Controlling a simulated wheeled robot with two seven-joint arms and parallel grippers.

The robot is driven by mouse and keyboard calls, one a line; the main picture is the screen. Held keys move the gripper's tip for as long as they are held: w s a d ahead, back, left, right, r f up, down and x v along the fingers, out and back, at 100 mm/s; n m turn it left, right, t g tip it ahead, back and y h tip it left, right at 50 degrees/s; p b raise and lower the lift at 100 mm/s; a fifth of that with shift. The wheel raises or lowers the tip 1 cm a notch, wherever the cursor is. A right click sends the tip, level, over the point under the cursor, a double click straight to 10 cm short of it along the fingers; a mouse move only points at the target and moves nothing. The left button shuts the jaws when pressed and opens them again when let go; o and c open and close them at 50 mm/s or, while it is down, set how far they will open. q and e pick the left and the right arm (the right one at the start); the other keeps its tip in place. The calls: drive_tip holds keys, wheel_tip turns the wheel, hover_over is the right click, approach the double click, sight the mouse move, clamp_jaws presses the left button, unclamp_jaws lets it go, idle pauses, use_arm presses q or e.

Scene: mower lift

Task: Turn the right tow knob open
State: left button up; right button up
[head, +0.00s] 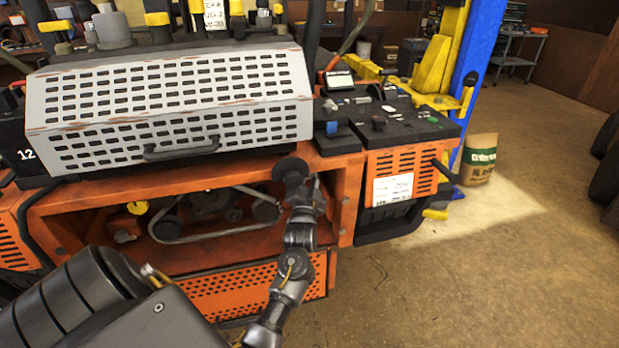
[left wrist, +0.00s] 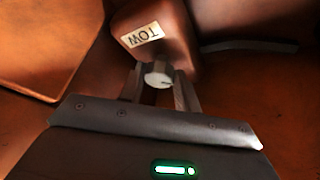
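In the left wrist view, the tow knob (left wrist: 158,75) is a small pale round knob with a dark mark on its face. In the head view, the left arm reaches to the front opening of the orange mower (head: 335,195). Its fingers and the knob are hidden there. My right gripper is in neither view.
A grey perforated cover (head: 180,100) with a dark handle stands above the opening. A black control panel (head: 390,120) is to its right. A blue and yellow lift post (head: 465,50) and a paper bag (head: 480,158) stand further right. The floor (head: 480,280) at right is clear.

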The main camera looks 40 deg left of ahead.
use_arm(q)
drive_tip(key=shift+c, duration=1.3)
